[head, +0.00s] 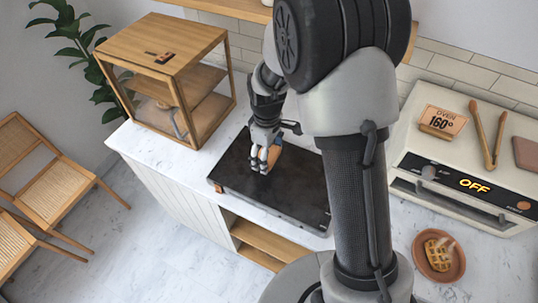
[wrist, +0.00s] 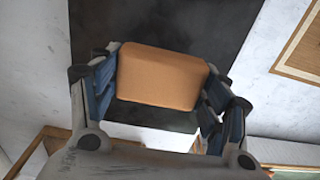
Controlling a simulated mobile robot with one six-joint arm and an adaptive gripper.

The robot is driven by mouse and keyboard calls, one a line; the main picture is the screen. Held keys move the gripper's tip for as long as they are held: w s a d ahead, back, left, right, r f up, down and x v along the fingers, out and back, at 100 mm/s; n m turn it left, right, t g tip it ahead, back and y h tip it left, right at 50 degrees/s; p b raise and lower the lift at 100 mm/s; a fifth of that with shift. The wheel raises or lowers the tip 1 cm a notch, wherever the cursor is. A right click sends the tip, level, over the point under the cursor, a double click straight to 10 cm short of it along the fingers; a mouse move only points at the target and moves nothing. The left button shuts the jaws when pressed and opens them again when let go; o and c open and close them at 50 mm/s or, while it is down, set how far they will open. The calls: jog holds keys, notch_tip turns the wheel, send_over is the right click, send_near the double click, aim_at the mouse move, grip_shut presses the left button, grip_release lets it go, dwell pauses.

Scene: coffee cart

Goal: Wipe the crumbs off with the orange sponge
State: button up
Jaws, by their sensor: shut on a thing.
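The orange sponge (wrist: 160,78) is a rounded block that sits between the fingers of my gripper (wrist: 158,92) in the wrist view. My gripper is shut on it. I cannot tell whether the sponge touches the black surface. No crumbs are clear in either view; the sponge and the arm hide part of the surface.
A wooden display case (head: 165,65) stands on the counter left of the slab. A cream oven (head: 455,165) with an "OFF" display stands to the right, with tongs (head: 487,135) and a sign (head: 442,122) on top. A waffle on a terracotta plate (head: 428,272) lies at lower right.

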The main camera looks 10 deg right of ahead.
jog(key=shift+s+r+p, duration=0.1)
jog(key=shift+r+p, duration=0.7)
jog(key=shift+r, duration=0.6)
